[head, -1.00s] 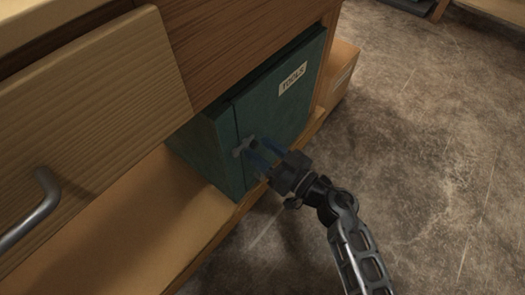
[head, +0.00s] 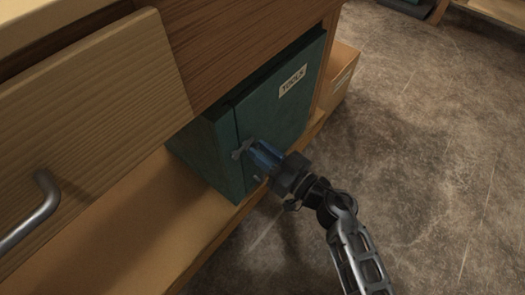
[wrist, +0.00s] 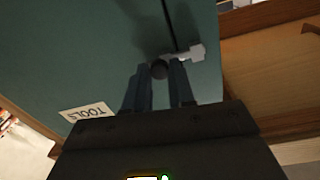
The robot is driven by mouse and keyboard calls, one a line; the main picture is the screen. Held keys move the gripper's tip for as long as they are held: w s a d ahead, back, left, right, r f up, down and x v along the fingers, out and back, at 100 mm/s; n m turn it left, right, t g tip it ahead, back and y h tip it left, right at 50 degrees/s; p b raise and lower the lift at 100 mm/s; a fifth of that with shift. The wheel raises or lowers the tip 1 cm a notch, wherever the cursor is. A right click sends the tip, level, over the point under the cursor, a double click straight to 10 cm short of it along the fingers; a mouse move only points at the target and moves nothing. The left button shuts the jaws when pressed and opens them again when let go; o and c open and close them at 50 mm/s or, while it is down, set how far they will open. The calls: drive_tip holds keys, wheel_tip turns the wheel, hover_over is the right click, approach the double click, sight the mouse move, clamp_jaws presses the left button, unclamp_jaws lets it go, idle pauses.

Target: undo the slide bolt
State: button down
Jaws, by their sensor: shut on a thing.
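The slide bolt (head: 241,150) is a small grey metal piece on the front of a green cabinet (head: 272,112) marked TOOLS. In the wrist view the bolt (wrist: 188,55) lies across the dark gap at the door's edge, with a dark round knob (wrist: 158,69). My gripper (head: 257,153) has blue fingers and reaches the bolt from the lower right. It is shut on the knob; in the wrist view its fingertips (wrist: 160,72) stand on either side of the knob. The fingers hide part of the bolt in the head view.
The cabinet stands on a wooden shelf (head: 140,230) under a brown desk panel (head: 235,45). A pale wooden drawer front (head: 90,110) with a metal handle (head: 38,212) juts out at left. A cardboard box (head: 340,78) is behind the cabinet. The floor at right is clear.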

drive_tip(key=shift+w+d+r+p, duration=0.2)
drive_tip(key=shift+w+d+p, duration=0.15)
drive_tip(key=shift+w+p, duration=0.2)
drive_tip(key=shift+w+d+f+p, duration=0.2)
drive_tip(key=shift+w+d+p, duration=0.35)
drive_tip(key=shift+w+d, duration=0.1)
drive_tip(key=c, duration=0.9)
unclamp_jaws()
drive_tip(key=shift+c, duration=0.2)
drive_tip(key=shift+s, duration=0.1)
drive_tip(key=p, duration=0.2)
approach(255, 133)
drive_tip(key=v, duration=0.3)
drive_tip(key=shift+s, duration=0.1)
